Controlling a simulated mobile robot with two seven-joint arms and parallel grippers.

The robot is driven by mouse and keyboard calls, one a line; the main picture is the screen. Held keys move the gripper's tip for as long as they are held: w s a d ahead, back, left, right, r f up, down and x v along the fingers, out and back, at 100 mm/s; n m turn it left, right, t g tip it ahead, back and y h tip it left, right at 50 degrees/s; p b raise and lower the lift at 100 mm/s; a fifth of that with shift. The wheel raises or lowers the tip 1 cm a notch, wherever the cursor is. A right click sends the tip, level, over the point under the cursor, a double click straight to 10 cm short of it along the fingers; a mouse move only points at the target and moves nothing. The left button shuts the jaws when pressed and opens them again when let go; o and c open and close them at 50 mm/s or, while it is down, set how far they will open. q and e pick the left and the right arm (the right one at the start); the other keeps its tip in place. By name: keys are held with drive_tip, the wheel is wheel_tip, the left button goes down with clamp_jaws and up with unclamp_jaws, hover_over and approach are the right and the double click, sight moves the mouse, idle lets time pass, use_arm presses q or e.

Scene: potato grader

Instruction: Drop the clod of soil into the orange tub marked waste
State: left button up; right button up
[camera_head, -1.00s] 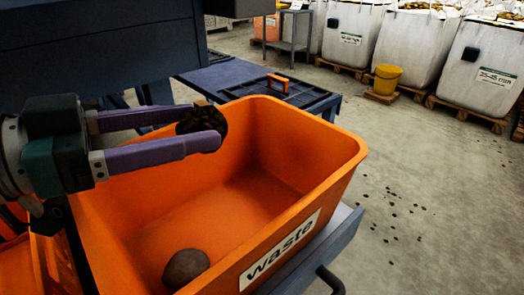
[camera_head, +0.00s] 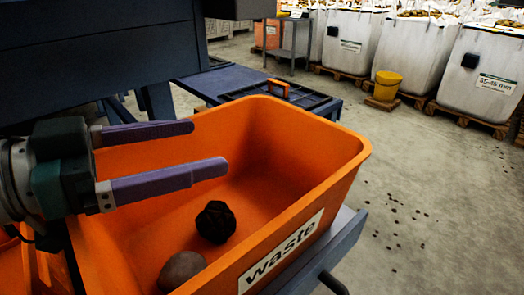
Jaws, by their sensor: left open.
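The orange tub (camera_head: 345,160) with a white "waste" label (camera_head: 281,253) stands in the front middle. A dark, rough clod of soil (camera_head: 215,222) lies inside it on the floor. A smoother grey-brown lump (camera_head: 181,270) lies in the tub nearer the front wall, close to the clod. My left gripper (camera_head: 210,148) reaches in from the left over the tub, its two purple fingers spread wide with nothing between them. It is above and behind the clod, apart from it. My right gripper is not in view.
The tub rests on a dark blue stand (camera_head: 345,232) with a black handle. A blue table (camera_head: 225,84) with a tray stands behind it. A yellow bucket (camera_head: 386,86) and white bulk bags (camera_head: 481,70) on pallets are at the back right. The floor at right is open, with scattered crumbs.

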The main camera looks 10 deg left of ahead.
use_arm(q)
drive_tip(key=shift+v, duration=4.95)
drive_tip(key=s+d+r+g+p, duration=0.1)
drive_tip(key=s+d+p, duration=0.1)
drive_tip(key=p, duration=0.2)
drive_tip(key=s+d+r+g+y+p, duration=0.1)
drive_tip(key=s+d+r+g+p, duration=0.1)
drive_tip(key=p, duration=0.2)
drive_tip(key=s+d+r+g+y+p, duration=0.1)
drive_tip(key=s+d+g+p, duration=0.1)
drive_tip(key=p, duration=0.2)
drive_tip(key=shift+s+d+r+p, duration=0.15)
drive_tip(key=shift+s+d+p, duration=0.15)
drive_tip(key=s+a+r+n+g+y+p, duration=0.1)
drive_tip(key=s+a+r+n+y+p, duration=0.15)
drive_tip(key=r+n+y+p, duration=0.4)
drive_tip(key=s+a+r+n+g+y+p, duration=0.1)
drive_tip(key=s+a+r+y+p, duration=0.15)
drive_tip(key=r+p, duration=0.75)
wheel_tip(320, 180, up, 34)
drive_tip(key=p, duration=3.8)
drive_tip(key=shift+s+d+y, duration=0.2)
drive_tip(key=shift+s+y, duration=0.05)
drive_tip(key=shift+y, duration=0.05)
